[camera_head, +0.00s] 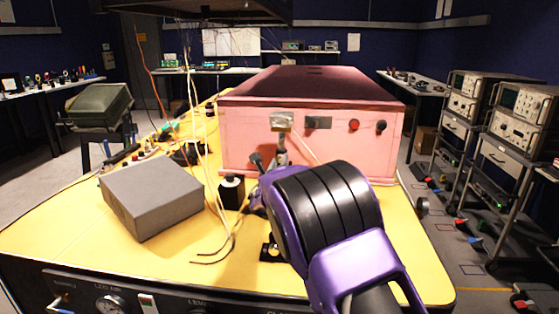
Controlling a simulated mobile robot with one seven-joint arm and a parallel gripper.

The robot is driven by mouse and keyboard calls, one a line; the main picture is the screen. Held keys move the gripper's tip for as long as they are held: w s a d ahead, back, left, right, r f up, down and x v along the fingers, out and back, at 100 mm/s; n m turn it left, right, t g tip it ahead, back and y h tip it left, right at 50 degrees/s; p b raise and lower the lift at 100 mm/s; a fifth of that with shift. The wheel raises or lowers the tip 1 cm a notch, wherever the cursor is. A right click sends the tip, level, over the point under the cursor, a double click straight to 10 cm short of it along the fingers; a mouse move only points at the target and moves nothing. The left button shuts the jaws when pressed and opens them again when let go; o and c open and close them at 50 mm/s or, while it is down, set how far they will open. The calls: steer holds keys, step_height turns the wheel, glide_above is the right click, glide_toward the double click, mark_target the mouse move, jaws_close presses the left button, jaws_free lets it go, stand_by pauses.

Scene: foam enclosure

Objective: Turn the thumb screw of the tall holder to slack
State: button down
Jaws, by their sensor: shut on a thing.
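The tall holder (281,157) is an upright post in front of the pink foam enclosure, with a pale square plate (283,121) at its top. My purple and black arm reaches in from the lower right and covers the holder's lower part. My gripper (263,178) is at the holder's side, small and partly hidden by my own wrist. It is shut at the place of the thumb screw, which I cannot make out clearly behind it. A short black holder (232,192) with a white top stands just left of my gripper, apart from it.
The pink enclosure (310,145) fills the back of the yellow table (150,255). A grey box (152,197) sits at the left. Thin loose wires (207,150) hang down beside my gripper. A black plate (269,252) lies near the front. The front left of the table is clear.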

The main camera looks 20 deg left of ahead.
steer(key=n+p, duration=0.3)
steer(key=n, duration=0.2)
steer(key=shift+r+n, duration=0.15)
steer(key=shift+n, duration=0.25)
steer(key=shift+n+p, duration=1.85)
steer(key=shift+n, duration=0.35)
steer(key=shift+d+f, duration=0.1)
steer(key=shift+f, duration=0.1)
steer(key=c, duration=0.6)
jaws_free()
